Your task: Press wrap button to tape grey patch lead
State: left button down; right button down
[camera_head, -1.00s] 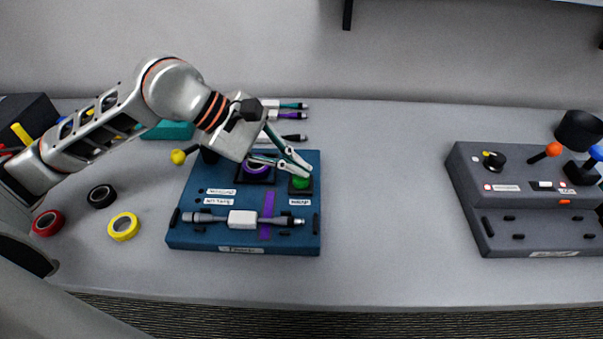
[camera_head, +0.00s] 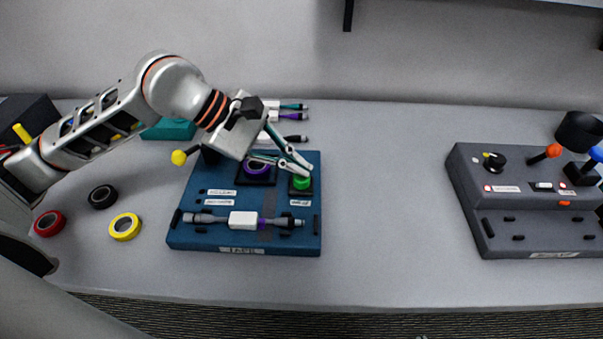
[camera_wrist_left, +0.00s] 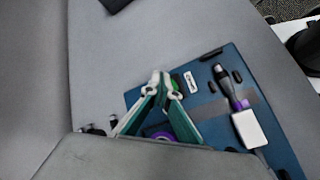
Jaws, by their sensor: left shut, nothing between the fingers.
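The blue taping station (camera_head: 190,235) stands on the table left of centre. The grey patch lead (camera_head: 210,218) lies across its front, with a white block (camera_head: 243,222) at its middle and a purple band (camera_head: 262,223) right of the block. The green wrap button (camera_head: 302,184) looks bright, in a dark square at the station's right. My left gripper (camera_head: 308,167) is shut and empty, its tips at the button's upper edge; contact is unclear. In the left wrist view its tips (camera_wrist_left: 161,78) partly hide the green button (camera_wrist_left: 177,82). My right gripper is not in view.
A purple tape roll (camera_head: 257,168) sits on the station, near a yellow-knobbed lever (camera_head: 179,157). Red (camera_head: 49,223), black (camera_head: 102,196) and yellow (camera_head: 125,227) rolls lie left. Several leads (camera_head: 289,116) lie behind. A grey console (camera_head: 535,220) stands right; the table between is clear.

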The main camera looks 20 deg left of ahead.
aim_at(297, 178)
pick_arm(q)
jog(key=shift+r, duration=0.55)
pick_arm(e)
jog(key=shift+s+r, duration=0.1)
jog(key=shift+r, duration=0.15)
